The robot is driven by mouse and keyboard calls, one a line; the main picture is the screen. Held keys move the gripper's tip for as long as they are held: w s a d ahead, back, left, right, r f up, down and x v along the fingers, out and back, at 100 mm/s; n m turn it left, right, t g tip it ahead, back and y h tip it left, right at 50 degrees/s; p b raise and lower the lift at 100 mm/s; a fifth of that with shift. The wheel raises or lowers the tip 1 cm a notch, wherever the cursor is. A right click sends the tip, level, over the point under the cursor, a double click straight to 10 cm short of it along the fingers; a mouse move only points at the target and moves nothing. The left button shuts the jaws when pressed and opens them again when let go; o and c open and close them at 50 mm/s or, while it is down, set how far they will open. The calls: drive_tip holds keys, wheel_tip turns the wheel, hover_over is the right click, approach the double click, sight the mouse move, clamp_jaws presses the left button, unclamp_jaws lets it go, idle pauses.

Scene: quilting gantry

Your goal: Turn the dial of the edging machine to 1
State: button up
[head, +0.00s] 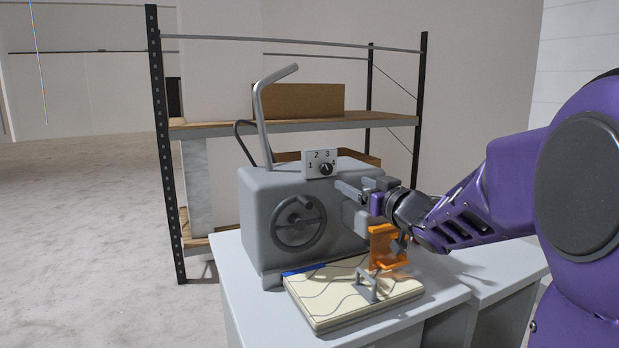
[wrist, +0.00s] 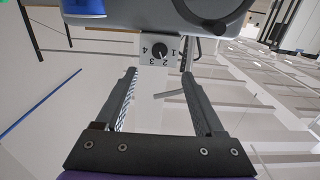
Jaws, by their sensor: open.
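The edging machine (head: 262,215) is a grey box with a round handwheel on its front and a bent metal bar rising behind. Its dial (head: 325,169) is a small black knob on a white plate marked 1 to 4, upright on top of the machine. The dial also shows in the wrist view (wrist: 158,50), upside down, centred beyond the fingertips. I cannot tell surely which number its pointer faces. My gripper (head: 352,200) is open and empty, to the right of and lower than the dial in the head view. Its two fingers (wrist: 158,76) are apart, touching nothing visible.
A cream quilted pad (head: 330,302) with a blue edge lies on the grey table (head: 450,302) before the machine. An orange bracket (head: 385,250) and a grey clamp (head: 368,283) stand beneath my gripper. A shelf rack (head: 290,126) with cardboard boxes stands behind.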

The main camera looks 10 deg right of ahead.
sight(328, 171)
drive_tip(key=b+x, duration=0.1)
drive_tip(key=x, duration=1.1)
drive_tip(key=shift+s, duration=0.1)
drive_tip(key=shift+c, duration=0.2)
clamp_jaws()
